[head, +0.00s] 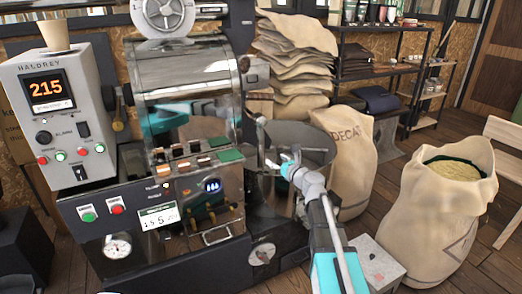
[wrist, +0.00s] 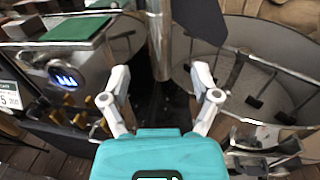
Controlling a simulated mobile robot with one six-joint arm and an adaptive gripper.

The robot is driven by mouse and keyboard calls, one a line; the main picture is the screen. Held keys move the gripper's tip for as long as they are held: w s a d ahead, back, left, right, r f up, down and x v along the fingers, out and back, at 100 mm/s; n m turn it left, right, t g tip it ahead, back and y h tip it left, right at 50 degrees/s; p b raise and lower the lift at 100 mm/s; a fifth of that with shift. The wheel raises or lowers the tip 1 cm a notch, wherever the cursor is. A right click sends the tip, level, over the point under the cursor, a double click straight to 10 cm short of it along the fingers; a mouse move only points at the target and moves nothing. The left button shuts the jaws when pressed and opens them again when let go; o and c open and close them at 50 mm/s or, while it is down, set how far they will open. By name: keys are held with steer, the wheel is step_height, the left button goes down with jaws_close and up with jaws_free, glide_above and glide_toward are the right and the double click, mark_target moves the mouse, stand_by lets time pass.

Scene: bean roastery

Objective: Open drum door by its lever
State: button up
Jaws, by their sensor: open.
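The roaster's metal drum (head: 185,88) stands at upper left in the head view, above a dark machine body. A thin upright metal rod (head: 262,135) shows at the machine's right side, beside the round cooling bin; I cannot tell whether it is the door's lever. The drum door itself cannot be made out clearly. My gripper (head: 287,160) is in front of the bin, right of the machine body. In the wrist view my gripper (wrist: 164,85) has its fingers spread with nothing between the tips. A shiny upright metal post (wrist: 159,38) stands just beyond them.
The cooling bin (wrist: 290,75) has dark stirring paddles inside. A grey control box (head: 55,105) reads 215. A DECAT sack (head: 350,155) and an open sack of pale beans (head: 430,215) stand at right. A low grey box (head: 372,262) sits near my arm. Wooden floor shows between them.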

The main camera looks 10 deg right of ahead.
mark_target(263, 150)
steer(key=x, duration=0.9)
steer(key=shift+w+a, duration=0.15)
steer(key=shift+w, duration=0.2)
jaws_close()
